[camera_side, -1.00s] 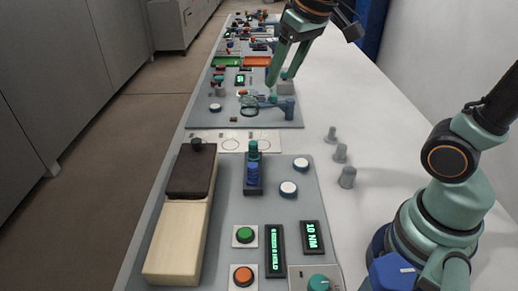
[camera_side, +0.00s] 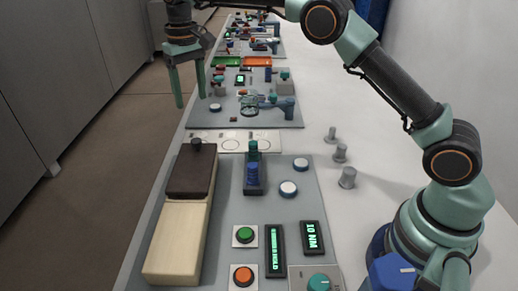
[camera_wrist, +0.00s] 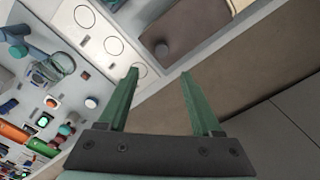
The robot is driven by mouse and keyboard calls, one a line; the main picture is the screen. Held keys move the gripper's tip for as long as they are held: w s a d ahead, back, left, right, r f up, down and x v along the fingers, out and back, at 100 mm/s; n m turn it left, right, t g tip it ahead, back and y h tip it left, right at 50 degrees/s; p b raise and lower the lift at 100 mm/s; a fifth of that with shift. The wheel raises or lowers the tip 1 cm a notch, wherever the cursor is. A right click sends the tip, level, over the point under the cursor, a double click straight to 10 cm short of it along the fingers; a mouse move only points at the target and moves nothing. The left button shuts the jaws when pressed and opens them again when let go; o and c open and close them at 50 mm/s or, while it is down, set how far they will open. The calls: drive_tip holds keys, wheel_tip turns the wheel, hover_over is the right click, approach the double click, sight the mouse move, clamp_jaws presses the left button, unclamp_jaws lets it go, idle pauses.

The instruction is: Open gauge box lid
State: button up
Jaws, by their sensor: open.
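The gauge box (camera_side: 180,240) is a long pale wooden box on the left of the near grey panel. Its dark brown lid (camera_side: 192,172) covers the far end and has a small dark knob (camera_side: 196,145) near its far edge. The lid lies flat on the box. In the wrist view the lid (camera_wrist: 185,32) and its knob (camera_wrist: 161,48) show at the top, beyond my fingertips. My gripper (camera_side: 192,102) is open and empty, fingers pointing down, above and beyond the knob, out past the panel's left edge.
A green and blue upright piece (camera_side: 252,172) stands in a dark holder right of the box. Green (camera_side: 244,235) and orange (camera_side: 243,275) buttons and lit displays (camera_side: 313,238) are nearer. Grey pegs (camera_side: 347,177) stand on the white table. A second panel with a magnifier (camera_side: 250,105) lies farther back.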

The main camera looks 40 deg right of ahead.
sight(196, 141)
drive_tip(key=f, duration=1.3)
drive_tip(key=shift+w+a+f, duration=0.1)
drive_tip(key=shift+w+a, duration=0.05)
drive_tip(key=shift+a, duration=0.1)
clamp_jaws()
idle(1.0)
